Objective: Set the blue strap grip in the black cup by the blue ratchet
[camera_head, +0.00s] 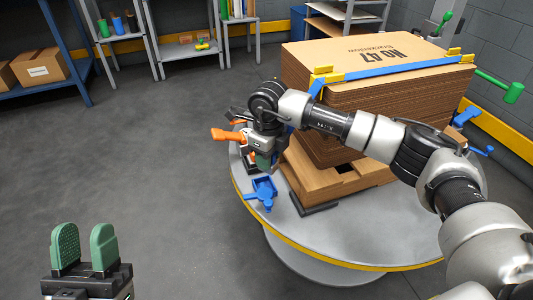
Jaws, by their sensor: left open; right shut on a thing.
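My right gripper (264,160) reaches down over the left part of the round table, beside the cardboard stack. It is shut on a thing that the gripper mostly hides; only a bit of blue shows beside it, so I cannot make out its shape. A blue piece with a tray-like body, the ratchet by its look (263,190), lies on the table just below the gripper. A dark shape, possibly the black cup (250,169), is partly hidden behind the gripper. My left gripper (85,252) is open and empty at the bottom left, over the floor, far from the table.
The round table (300,229) has a yellow rim. A tall cardboard stack (390,52) with blue straps and yellow corners fills its back. An orange handle (229,134) sticks out left of my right gripper. Shelves (160,50) stand behind. The floor at left is clear.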

